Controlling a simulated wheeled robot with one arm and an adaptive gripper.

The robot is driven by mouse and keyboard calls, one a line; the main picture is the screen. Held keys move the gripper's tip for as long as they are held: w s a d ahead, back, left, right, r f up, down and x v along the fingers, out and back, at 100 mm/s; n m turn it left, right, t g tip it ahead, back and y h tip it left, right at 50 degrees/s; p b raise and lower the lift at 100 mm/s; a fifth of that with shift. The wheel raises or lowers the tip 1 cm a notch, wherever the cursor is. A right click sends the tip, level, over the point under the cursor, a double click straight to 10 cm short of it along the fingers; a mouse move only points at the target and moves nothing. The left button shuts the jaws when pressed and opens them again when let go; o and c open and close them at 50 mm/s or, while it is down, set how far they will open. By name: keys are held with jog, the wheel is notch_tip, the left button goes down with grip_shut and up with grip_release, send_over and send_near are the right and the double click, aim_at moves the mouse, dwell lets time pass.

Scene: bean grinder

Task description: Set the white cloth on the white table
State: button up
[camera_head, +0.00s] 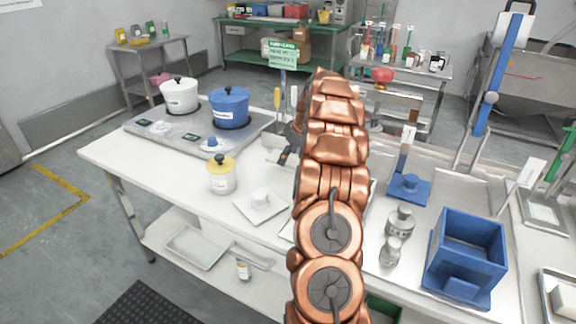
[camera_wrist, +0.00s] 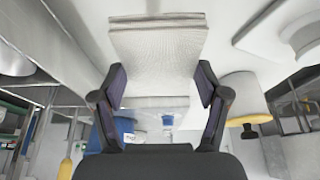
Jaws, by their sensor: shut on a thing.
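The white cloth (camera_wrist: 158,42) is a folded, textured pad. In the wrist view it sits between the two dark fingers of my gripper (camera_wrist: 161,82), which are shut on its sides. In the head view my copper arm hides most of the gripper (camera_head: 285,152), and the cloth cannot be made out clearly there. The white table (camera_head: 110,155) runs across the head view, and the gripper is over its middle, beyond the yellow-lidded pot. Whether the cloth touches the table cannot be told.
A yellow-lidded white pot (camera_head: 222,176) and a small white plate (camera_head: 262,205) stand left of my arm. White (camera_head: 179,95) and blue (camera_head: 230,108) pots stand on a stove. A blue box (camera_head: 467,255) and metal shakers (camera_head: 398,222) are on the right. The table's left front is clear.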

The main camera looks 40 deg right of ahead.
aim_at(288, 173)
jog(key=shift+f+p, duration=0.4)
jog(key=shift+f, duration=1.95)
jog(key=shift+f, duration=0.2)
jog(key=o, duration=1)
jog(key=shift+r, duration=0.2)
jog(key=b+v, duration=0.2)
jog(key=v, duration=1)
jog(key=shift+d, duration=0.1)
